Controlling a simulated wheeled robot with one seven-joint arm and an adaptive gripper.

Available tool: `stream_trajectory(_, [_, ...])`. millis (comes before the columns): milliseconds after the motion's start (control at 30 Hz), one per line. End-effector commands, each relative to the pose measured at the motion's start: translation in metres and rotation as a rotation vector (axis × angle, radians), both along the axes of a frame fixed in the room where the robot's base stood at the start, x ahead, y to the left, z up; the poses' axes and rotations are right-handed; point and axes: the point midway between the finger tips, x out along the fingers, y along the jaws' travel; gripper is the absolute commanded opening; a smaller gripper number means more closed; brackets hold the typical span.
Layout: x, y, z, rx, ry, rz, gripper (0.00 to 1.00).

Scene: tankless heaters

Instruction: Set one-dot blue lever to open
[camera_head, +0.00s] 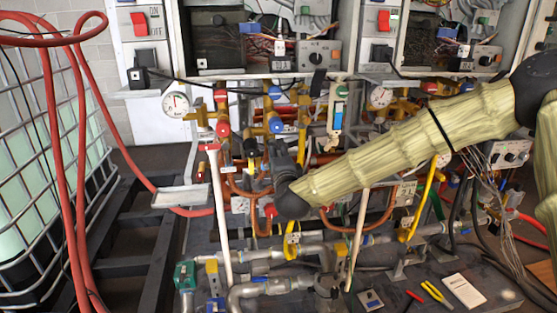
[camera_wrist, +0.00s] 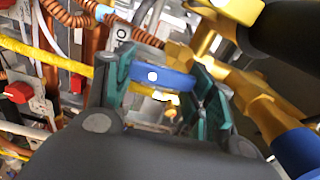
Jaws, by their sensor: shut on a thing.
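The blue lever with one white dot (camera_wrist: 163,77) shows in the middle of the wrist view, lying across the picture between the two green fingers of my gripper (camera_wrist: 165,92). The gripper is shut on the lever, a finger at each end of it. The lever sits against a brass valve body (camera_wrist: 180,55). In the head view my arm reaches in from the right and its dark wrist (camera_head: 291,197) is low among the pipes. My fingertips and the held lever are hidden there.
Brass fittings and a blue part (camera_wrist: 298,150) crowd the right of the wrist view. A yellow pipe (camera_wrist: 50,57) and a red knob (camera_wrist: 18,92) are at left. In the head view, a red hose (camera_head: 62,150) and a caged tank (camera_head: 40,150) stand at left.

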Motion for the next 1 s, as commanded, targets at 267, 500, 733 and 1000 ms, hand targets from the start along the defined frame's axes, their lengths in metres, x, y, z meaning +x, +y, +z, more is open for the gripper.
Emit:
stream_trajectory(267, [0.0001, 0.0000, -0.0010, 0.027, 0.008, -0.002, 0.12])
stream_trajectory(500, [0.0001, 0.0001, -0.0009, 0.026, 0.006, -0.002, 0.12])
stream_trajectory(733, [0.0000, 0.0004, -0.0008, 0.025, 0.006, -0.001, 0.78])
stream_trajectory(1000, [-0.0007, 0.0007, -0.0006, 0.025, 0.006, -0.001, 0.78])
